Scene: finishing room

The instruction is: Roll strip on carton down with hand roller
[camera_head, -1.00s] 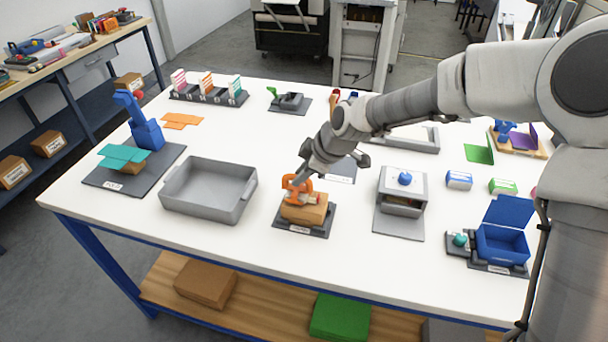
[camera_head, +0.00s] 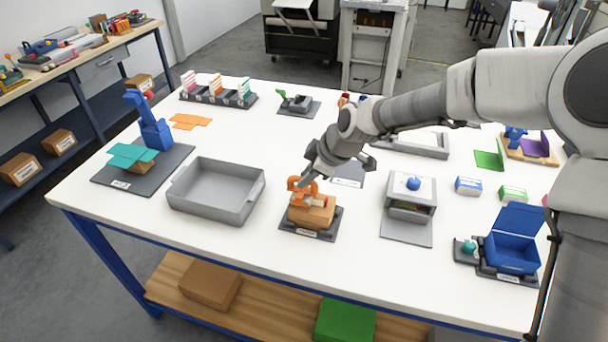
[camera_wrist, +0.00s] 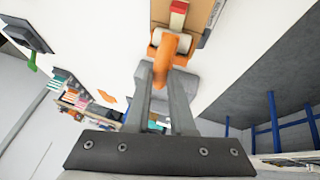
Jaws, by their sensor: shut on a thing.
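The tan carton (camera_head: 318,216) sits on a dark grey labelled base plate (camera_head: 333,229) near the table's front edge. My gripper (camera_head: 308,180) is just above the carton's far left part. It is shut on the handle of the orange hand roller (camera_head: 297,186), which also shows between my fingertips in the wrist view (camera_wrist: 172,52). The roller's pale wheel (camera_wrist: 186,37) is at the carton's top, but I cannot tell whether it touches. The rest of the strip is hidden.
An empty grey tray (camera_head: 213,191) stands left of the carton. A grey box with a blue knob (camera_head: 409,207) stands right of it, and an open blue box (camera_head: 513,250) is further right. Bare white table lies between them.

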